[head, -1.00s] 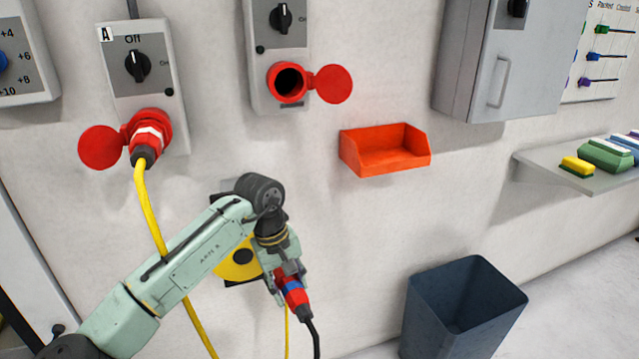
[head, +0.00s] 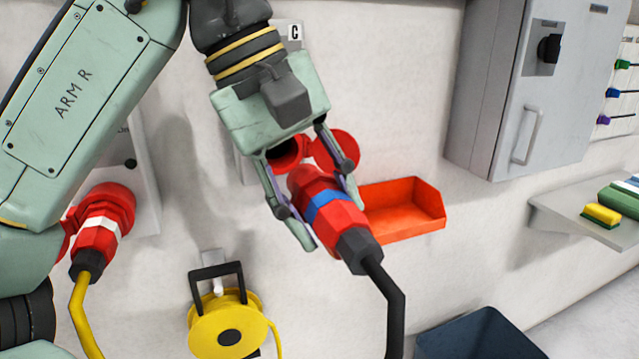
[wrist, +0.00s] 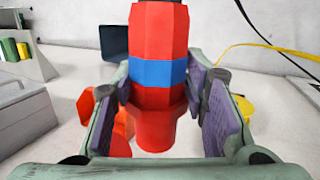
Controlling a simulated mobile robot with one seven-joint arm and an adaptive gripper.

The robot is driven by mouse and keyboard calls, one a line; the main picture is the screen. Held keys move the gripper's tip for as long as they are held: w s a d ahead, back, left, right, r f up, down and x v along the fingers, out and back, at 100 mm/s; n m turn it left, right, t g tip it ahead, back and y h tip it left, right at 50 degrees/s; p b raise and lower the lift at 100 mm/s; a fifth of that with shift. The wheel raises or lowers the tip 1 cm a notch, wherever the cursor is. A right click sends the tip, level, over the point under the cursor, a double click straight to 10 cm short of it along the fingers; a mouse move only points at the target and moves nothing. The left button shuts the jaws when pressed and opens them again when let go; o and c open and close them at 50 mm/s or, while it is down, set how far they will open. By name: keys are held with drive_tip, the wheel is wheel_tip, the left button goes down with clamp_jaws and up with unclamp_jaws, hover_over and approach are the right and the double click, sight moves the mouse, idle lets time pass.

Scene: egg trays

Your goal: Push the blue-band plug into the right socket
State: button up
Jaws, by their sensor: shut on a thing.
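My gripper (head: 318,200) is shut on the blue-band plug (head: 335,213), a red plug with a blue ring and a black cable end. The plug also shows between the finger pads in the wrist view (wrist: 158,90). The plug's black end points down and right, and its red front points up and left toward the wall. The right socket (head: 287,152), red with an open round lid (head: 336,150), is behind the gripper and partly hidden by it. I cannot tell whether plug and socket touch.
A red plug with a white band (head: 100,232) and yellow cable sits at the left socket. An orange bin (head: 415,212) is on the wall just right of the held plug. A yellow cable reel (head: 225,325) hangs below. A grey cabinet (head: 500,90) is at right.

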sight(296, 171)
drive_tip(key=shift+w+a+p, duration=0.25)
drive_tip(key=shift+w+a, duration=0.2)
drive_tip(key=shift+w, duration=0.85)
drive_tip(key=shift+w+a+p, duration=0.2)
drive_tip(key=shift+w+a, duration=0.2)
drive_tip(key=shift+w, duration=0.85)
drive_tip(key=shift+w+a+p, duration=0.25)
drive_tip(key=shift+w+a, duration=0.2)
drive_tip(key=shift+w, duration=0.85)
drive_tip(key=w+a, duration=0.2)
drive_tip(key=w, duration=0.3)
drive_tip(key=shift+w, duration=0.4)
idle(2.7)
drive_tip(key=o, duration=0.7)
drive_tip(key=shift+r, duration=0.1)
drive_tip(key=shift+c, duration=1.1)
